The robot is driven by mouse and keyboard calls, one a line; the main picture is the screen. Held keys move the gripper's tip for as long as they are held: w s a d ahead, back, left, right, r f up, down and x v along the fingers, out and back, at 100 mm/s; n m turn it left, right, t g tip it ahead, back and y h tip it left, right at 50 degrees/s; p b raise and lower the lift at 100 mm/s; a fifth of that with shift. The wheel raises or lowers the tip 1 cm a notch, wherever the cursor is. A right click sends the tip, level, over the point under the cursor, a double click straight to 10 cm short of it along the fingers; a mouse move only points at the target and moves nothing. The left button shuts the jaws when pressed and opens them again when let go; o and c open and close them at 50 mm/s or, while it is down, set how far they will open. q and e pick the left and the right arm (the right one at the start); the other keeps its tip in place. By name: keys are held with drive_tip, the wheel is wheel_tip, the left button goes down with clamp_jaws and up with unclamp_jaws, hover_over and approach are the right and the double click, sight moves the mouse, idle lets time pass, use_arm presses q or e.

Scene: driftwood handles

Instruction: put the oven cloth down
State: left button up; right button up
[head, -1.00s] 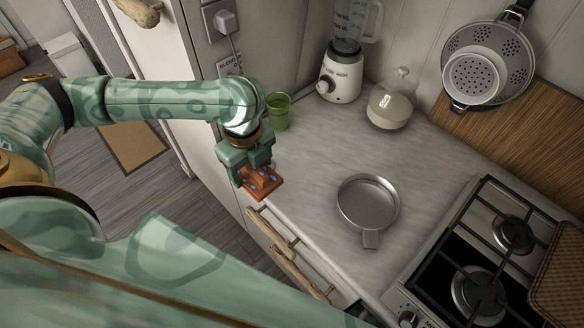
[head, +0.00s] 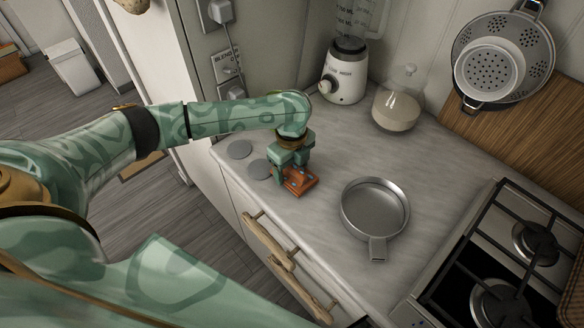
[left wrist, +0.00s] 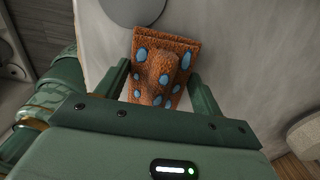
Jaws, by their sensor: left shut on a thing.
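The oven cloth (head: 301,182) is orange-brown with blue spots. My left gripper (head: 293,168) is shut on it, above the left part of the pale counter (head: 330,165), near its front edge. In the left wrist view the cloth (left wrist: 163,62) is bunched between the two fingers of the left gripper (left wrist: 158,88), with a flat part spreading beyond them. I cannot tell whether its underside touches the counter. My right gripper is not in view.
A metal pan (head: 374,208) stands right of the cloth, with the stove (head: 492,262) beyond it. A blender (head: 344,80) and a glass jar (head: 397,100) stand behind. Bare counter lies between cloth and pan.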

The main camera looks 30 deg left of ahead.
use_arm(q)
drive_tip(key=shift+f, duration=0.25)
drive_tip(key=o, duration=0.9)
drive_tip(key=shift+r, duration=0.2)
wheel_tip(320, 180, up, 12)
drive_tip(key=p, duration=0.4)
drive_tip(key=shift+r, duration=0.2)
